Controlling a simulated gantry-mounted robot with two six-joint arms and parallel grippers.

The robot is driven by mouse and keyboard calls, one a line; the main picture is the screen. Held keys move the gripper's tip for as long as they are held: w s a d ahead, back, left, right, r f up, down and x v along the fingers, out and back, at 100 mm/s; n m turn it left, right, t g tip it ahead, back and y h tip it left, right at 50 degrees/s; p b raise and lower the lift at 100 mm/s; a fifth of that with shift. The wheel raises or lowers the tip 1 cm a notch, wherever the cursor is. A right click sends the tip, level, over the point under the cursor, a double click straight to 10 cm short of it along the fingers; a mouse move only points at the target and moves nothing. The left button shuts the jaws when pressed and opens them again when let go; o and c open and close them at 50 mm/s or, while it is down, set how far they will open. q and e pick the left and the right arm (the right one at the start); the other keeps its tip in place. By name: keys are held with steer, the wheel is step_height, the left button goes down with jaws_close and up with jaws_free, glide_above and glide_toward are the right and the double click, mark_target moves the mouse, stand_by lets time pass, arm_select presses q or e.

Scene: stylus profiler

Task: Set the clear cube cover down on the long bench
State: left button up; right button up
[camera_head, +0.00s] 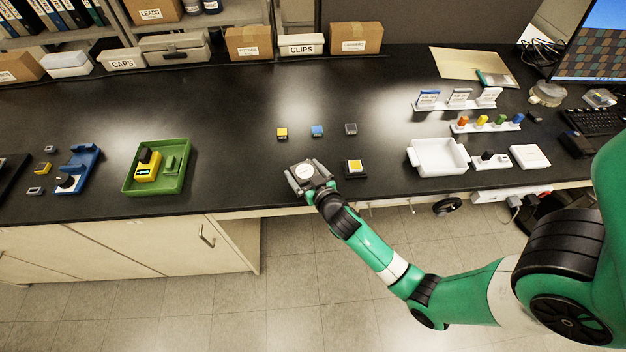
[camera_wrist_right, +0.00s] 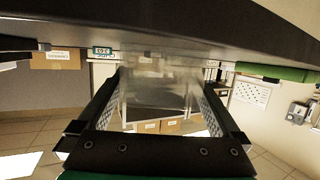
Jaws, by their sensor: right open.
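The clear cube cover (camera_wrist_right: 160,92) shows in the right wrist view as a see-through box between the two fingers of my right gripper (camera_wrist_right: 160,95). Its far end is close to the dark bench surface; whether they touch I cannot tell. In the head view my right gripper (camera_head: 306,170) is at the front edge of the long black bench (camera_head: 230,100), left of a small black base with a yellow and white block (camera_head: 354,167). The jaws are open, with the cover still between them. The cover is hard to make out in the head view. My left gripper is not in view.
Yellow (camera_head: 282,133), blue (camera_head: 317,131) and grey (camera_head: 351,129) small blocks stand behind the gripper. A green tray (camera_head: 185,170) is to the left and a white tray (camera_head: 428,160) to the right. The bench between the green tray and my gripper is clear.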

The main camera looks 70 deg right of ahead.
steer(key=v, duration=0.9)
steer(key=shift+s+a, duration=0.2)
steer(key=shift+s, duration=0.1)
steer(key=shift+r, duration=0.1)
steer(key=w+a+r+n+t+y, duration=0.1)
steer(key=w+a+r+t, duration=0.1)
steer(key=w+r, duration=0.5)
steer(key=w+a+r+t, duration=0.2)
steer(key=a+r+t, duration=0.1)
steer(key=r, duration=0.7)
steer(key=w+a+r+n+t+y, duration=0.1)
steer(key=w+a+r+t, duration=0.1)
steer(key=w+r, duration=0.5)
steer(key=s+a+r+n+t+y, duration=0.2)
steer(key=s+a+r+t+y, duration=0.1)
steer(key=r, duration=0.8)
steer(key=s+a+r+n+t+y, duration=0.2)
steer(key=a+r, duration=0.4)
steer(key=r, duration=0.5)
steer(key=s+a+r+n+t+y, duration=0.3)
steer(key=s+a+r+t+y, duration=0.1)
steer(key=r, duration=0.7)
steer(key=shift+s+a+y, duration=0.2)
steer(key=shift+a+y, duration=0.1)
steer(key=shift+a, duration=0.1)
steer(key=shift+r+p, duration=0.15)
steer(key=shift+p, duration=0.15)
